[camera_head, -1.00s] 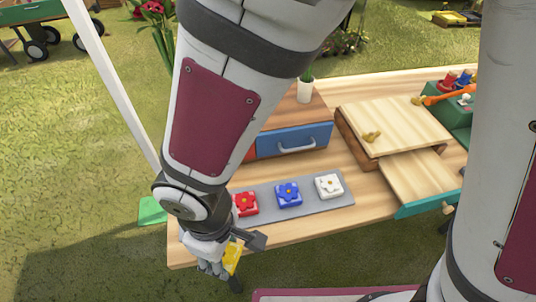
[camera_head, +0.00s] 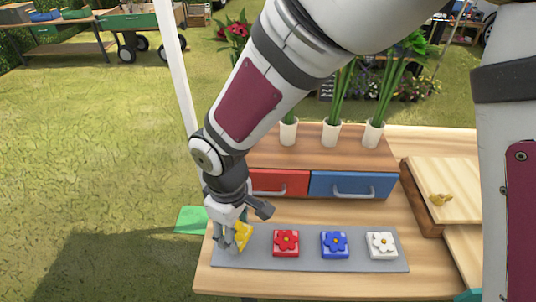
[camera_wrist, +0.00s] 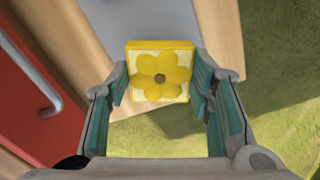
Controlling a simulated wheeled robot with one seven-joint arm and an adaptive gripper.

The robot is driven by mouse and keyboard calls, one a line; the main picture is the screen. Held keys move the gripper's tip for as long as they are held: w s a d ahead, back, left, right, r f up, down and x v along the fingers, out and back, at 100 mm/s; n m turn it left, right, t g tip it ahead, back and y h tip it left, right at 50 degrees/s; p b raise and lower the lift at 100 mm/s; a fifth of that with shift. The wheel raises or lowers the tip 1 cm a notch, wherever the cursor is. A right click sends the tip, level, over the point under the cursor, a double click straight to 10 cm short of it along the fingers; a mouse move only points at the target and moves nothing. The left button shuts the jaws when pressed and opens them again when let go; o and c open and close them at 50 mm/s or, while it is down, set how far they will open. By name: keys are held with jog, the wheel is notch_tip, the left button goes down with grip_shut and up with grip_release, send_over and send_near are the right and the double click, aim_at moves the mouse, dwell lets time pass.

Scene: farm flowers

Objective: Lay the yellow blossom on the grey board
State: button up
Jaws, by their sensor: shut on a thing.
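The yellow blossom (camera_wrist: 160,76), a flower on a square yellow block, is between my fingers in the wrist view. In the head view my gripper (camera_head: 236,240) is shut on the yellow blossom (camera_head: 243,236) over the left end of the grey board (camera_head: 335,263). I cannot tell whether the block touches the board. The board carries a red blossom (camera_head: 286,243), a blue blossom (camera_head: 334,244) and a white blossom (camera_head: 382,245) in a row. In the wrist view the grey board (camera_wrist: 135,25) shows behind the block.
Behind the board stands a drawer unit with a red drawer (camera_head: 279,183) and a blue drawer (camera_head: 349,186). White vases (camera_head: 331,134) with green stems stand on it. A wooden box (camera_head: 445,190) is at the right. The table's left edge is close to my gripper.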

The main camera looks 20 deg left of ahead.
aim_at(236, 230)
jog(key=shift+w+a+f, duration=0.1)
jog(key=shift+w+f, duration=0.1)
jog(key=shift+w, duration=0.05)
jog(key=shift+f+b, duration=1.35)
jog(key=shift+f, duration=0.25)
jog(key=o, duration=1.1)
jog(key=shift+f, duration=0.15)
notch_tip(236, 230, up, 12)
jog(key=shift+s+r+p, duration=0.1)
jog(key=shift+r+p, duration=0.1)
jog(key=shift+p, duration=0.6)
